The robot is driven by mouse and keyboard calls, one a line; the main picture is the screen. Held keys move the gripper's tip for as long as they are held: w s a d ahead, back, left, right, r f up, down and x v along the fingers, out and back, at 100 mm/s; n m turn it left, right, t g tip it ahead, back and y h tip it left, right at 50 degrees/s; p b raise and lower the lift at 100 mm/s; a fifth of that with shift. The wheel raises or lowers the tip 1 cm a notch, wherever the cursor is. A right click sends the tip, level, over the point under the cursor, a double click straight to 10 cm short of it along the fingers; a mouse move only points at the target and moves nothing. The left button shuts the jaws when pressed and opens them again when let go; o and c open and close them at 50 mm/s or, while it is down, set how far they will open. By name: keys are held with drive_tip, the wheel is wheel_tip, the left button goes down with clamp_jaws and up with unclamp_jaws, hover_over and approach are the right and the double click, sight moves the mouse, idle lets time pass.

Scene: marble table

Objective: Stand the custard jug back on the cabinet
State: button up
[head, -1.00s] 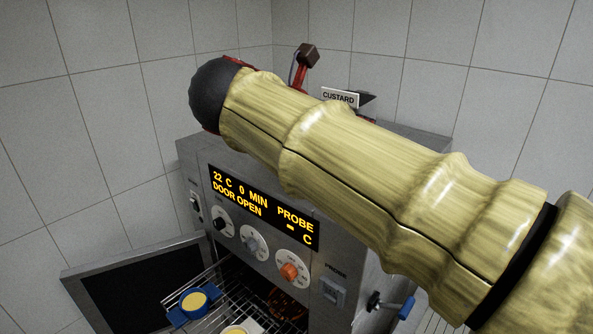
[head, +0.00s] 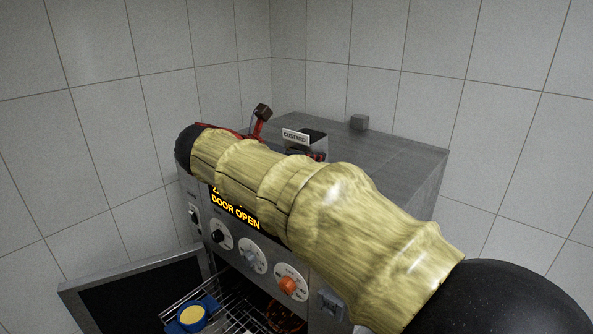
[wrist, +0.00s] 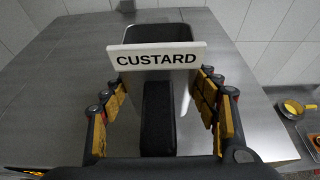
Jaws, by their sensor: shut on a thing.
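The custard jug (head: 313,138) is a dark metal vessel with a white CUSTARD label and a black handle. My gripper (wrist: 163,92) is shut on it, its yellow-padded fingers on either side of the handle in the wrist view. The label (wrist: 156,56) faces the wrist camera and hides part of the jug. The jug looks upright, over the grey metal top of the cabinet (head: 385,155), which also fills much of the wrist view (wrist: 55,85). My arm hides the jug's lower part in the head view, so I cannot tell whether its base touches the top.
The top right of the jug is clear. Below, the oven door (head: 140,290) is open, and a blue dish with yellow contents (head: 192,315) is on the pulled-out rack.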

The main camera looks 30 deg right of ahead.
drive_tip(key=shift+w+f, duration=0.55)
drive_tip(key=shift+f, duration=0.15)
drive_tip(key=shift+w+f, duration=0.2)
drive_tip(key=shift+f, duration=0.9)
drive_tip(key=shift+f+p, duration=0.2)
drive_tip(key=shift+p, duration=0.45)
drive_tip(key=shift+c, duration=0.7)
drive_tip(key=shift+s+f, duration=0.1)
drive_tip(key=shift+f, duration=0.1)
drive_tip(key=o, duration=1.3)
drive_tip(key=shift+f, duration=0.1)
drive_tip(key=shift+o, duration=1.2)
